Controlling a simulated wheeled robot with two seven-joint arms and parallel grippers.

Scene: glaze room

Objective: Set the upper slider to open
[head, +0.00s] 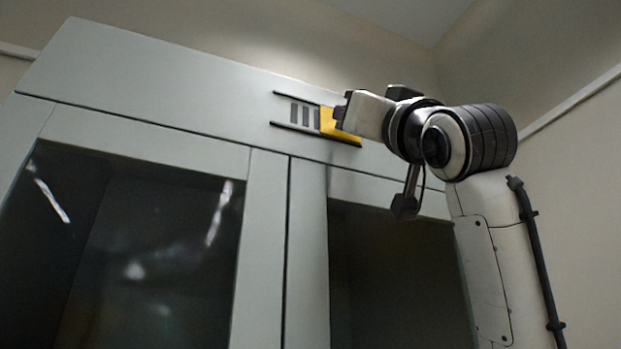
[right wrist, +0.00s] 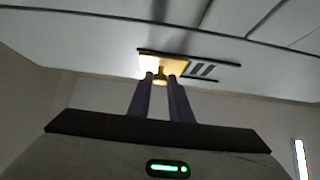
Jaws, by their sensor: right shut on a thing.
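The upper slider is a yellow plate (head: 341,128) between two dark rails on the top panel of a grey-green cabinet (head: 150,80). Dark vent slots (head: 301,113) show uncovered to the left of the plate. My left gripper is not in view.
Two dark glass doors, left (head: 140,240) and right (head: 395,270), sit below the top panel. My right arm stands in front of the right door. A wall is close on the right. The space before the left door is clear.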

